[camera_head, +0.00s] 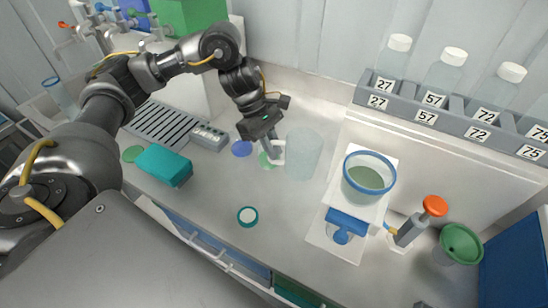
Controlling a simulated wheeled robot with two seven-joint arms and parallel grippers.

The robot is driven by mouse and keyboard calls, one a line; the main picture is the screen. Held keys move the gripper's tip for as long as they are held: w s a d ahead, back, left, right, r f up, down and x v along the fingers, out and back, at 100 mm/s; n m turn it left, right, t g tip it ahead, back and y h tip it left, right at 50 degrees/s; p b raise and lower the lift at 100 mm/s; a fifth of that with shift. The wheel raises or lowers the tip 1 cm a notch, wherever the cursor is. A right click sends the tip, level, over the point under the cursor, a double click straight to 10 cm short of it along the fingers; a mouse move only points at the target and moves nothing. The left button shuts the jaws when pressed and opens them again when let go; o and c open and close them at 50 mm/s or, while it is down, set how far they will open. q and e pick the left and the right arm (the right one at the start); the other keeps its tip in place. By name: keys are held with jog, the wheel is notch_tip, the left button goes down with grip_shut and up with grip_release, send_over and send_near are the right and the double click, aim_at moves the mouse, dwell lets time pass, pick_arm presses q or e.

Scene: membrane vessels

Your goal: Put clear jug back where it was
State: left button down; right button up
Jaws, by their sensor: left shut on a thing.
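The clear jug (304,156) is a pale, see-through vessel in the middle of the bench. My left gripper (274,154) is shut on its left side, where the handle seems to be. The jug looks upright; I cannot tell whether its base touches the bench. My right gripper is not in view.
A blue-rimmed vessel (351,163) with green liquid stands on a white stand right of the jug. An orange-knobbed pump (412,230) and green funnel (461,243) are further right. A teal block (164,166) lies left. A numbered bottle rack (450,121) runs behind.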

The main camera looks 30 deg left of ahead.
pick_arm(q)
notch_tip(320, 180, down, 4)
jog(key=shift+f, duration=0.1)
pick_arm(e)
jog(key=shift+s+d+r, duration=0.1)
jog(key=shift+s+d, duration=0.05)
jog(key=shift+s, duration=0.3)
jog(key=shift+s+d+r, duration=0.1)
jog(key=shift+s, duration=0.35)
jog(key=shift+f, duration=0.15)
pick_arm(q)
jog(key=c, duration=1.9)
grip_release()
jog(key=shift+f, duration=0.15)
jog(key=o, duration=0.4)
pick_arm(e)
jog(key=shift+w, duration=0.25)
